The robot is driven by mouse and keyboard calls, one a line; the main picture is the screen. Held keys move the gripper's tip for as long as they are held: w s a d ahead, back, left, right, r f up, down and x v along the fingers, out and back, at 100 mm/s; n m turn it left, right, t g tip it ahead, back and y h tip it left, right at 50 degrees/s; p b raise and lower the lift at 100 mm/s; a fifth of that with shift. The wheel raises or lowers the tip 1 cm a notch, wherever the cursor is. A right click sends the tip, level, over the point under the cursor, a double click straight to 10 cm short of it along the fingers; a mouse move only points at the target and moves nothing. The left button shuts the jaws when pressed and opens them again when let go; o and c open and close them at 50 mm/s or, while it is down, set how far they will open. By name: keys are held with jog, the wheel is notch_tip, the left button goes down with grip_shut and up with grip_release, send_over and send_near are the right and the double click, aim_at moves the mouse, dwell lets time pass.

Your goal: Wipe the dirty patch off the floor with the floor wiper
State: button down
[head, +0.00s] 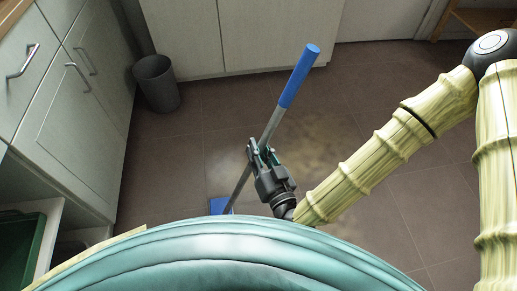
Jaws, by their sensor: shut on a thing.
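The floor wiper has a blue handle grip (300,76), a grey pole and a blue head (219,205). The pole is tilted, with its handle to the upper right and its head at the lower left. My gripper (261,151) is shut on the grey pole below the blue grip. The head is partly hidden behind my body's rounded edge, so I cannot tell whether it touches the floor. The dirty patch (318,142) is a brownish smear on the dark tiles, to the right of the pole. My gripper and arm cover part of the floor near it.
A grey bin (156,83) stands by the cabinets at the back left. Pale cabinets (78,90) line the left side and the back. A green tray (22,250) sits in the open unit at lower left. The tiled floor between is otherwise clear.

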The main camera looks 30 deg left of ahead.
jog(key=shift+r+p, duration=2)
jog(key=shift+r, duration=0.65)
jog(key=shift+w+r, duration=0.1)
